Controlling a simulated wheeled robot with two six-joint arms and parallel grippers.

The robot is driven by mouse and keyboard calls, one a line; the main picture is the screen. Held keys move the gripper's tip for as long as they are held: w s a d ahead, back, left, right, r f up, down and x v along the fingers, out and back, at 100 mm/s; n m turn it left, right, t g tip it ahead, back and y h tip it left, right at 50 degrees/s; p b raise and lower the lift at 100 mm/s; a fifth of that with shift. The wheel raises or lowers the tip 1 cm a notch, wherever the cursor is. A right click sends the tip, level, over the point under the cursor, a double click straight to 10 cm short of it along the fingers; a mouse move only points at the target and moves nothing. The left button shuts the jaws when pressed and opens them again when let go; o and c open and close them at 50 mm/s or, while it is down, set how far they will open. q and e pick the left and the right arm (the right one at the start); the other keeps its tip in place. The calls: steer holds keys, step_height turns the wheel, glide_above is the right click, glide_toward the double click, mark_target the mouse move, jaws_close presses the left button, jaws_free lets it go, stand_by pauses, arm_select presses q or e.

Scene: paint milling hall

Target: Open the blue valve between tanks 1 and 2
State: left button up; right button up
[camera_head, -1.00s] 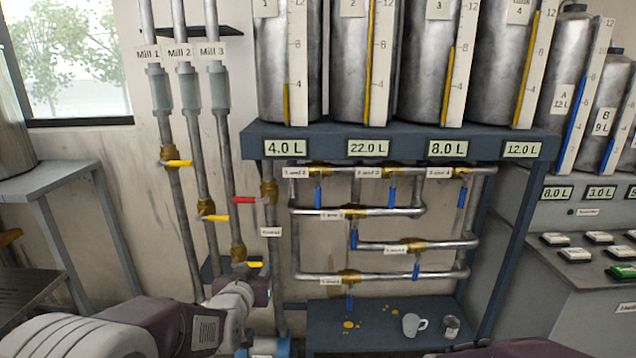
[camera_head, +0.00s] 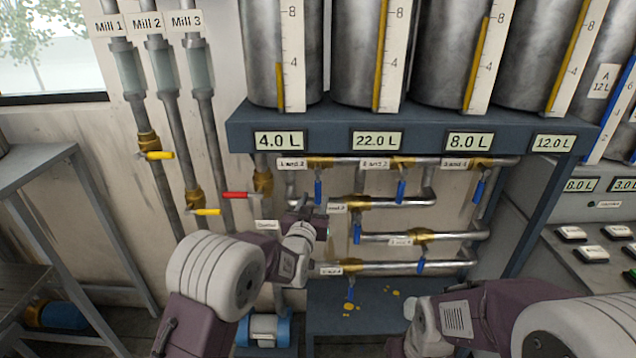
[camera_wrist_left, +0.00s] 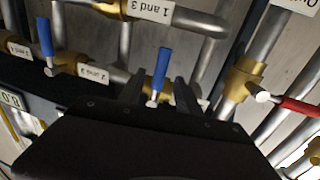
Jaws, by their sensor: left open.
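The "1 and 2" valve is the brass one at the top left of the pipe rack. Its blue handle (camera_head: 318,191) hangs down, across the level pipe. The handle also shows in the left wrist view (camera_wrist_left: 161,72), where the picture is upside down. My left gripper (camera_head: 313,208) is just below the handle in the head view. In the left wrist view its two dark fingers (camera_wrist_left: 158,90) are open, with the handle seen between them. Whether they touch it I cannot tell. My right arm is at the lower right of the head view, its fingers not visible.
A red-handled valve (camera_head: 240,195) is close on the left. Other blue handles are near: the "2 and 3" (camera_head: 401,192), the "3 and 4" (camera_head: 479,191) and lower ones. The tank shelf (camera_head: 335,113) runs above. A lower shelf (camera_head: 375,325) has yellow spots.

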mark_target(317, 191)
arm_select(q)
steer(key=w, duration=0.1)
steer(key=w+p, duration=0.1)
steer(key=w, duration=0.2)
steer(key=shift+d+r, duration=0.25)
steer(key=shift+d, duration=0.15)
steer(key=shift+w+d+f+p, duration=0.15)
steer(key=shift+w+p, duration=0.15)
steer(key=shift+w, duration=0.35)
arm_select(e)
step_height(317, 191, up, 3)
steer(key=shift+r, duration=0.1)
arm_select(q)
steer(key=shift+c, duration=0.3)
arm_select(e)
steer(key=shift+s, duration=0.1)
arm_select(q)
jaws_close()
